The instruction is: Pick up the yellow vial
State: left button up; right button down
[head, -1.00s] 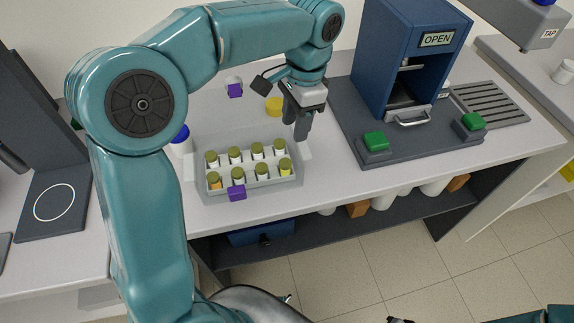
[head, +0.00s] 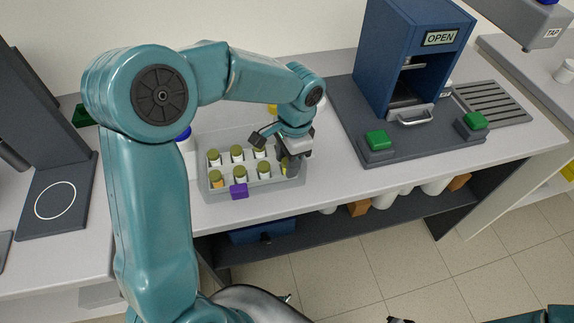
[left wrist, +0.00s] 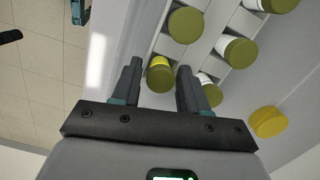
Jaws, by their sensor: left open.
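The yellow vial, with an olive cap and a yellow body, stands in the front right slot of the grey rack (head: 245,190). In the left wrist view the yellow vial (left wrist: 160,75) shows between the two fingers of my left gripper (left wrist: 159,88). The fingers are apart, one on each side of it, and I cannot tell how deep they reach. In the head view my left gripper (head: 292,165) is low over the rack's right end and mostly hides this vial.
Several other olive-capped vials (head: 237,152) fill the rack close by. A yellow round piece (left wrist: 268,122) lies behind the rack. The blue OPEN machine (head: 405,60) and green buttons (head: 378,140) stand right.

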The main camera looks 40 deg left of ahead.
pick_arm(q)
jog(key=shift+w, duration=0.15)
jog(key=c, duration=0.8)
jog(key=shift+r, duration=0.1)
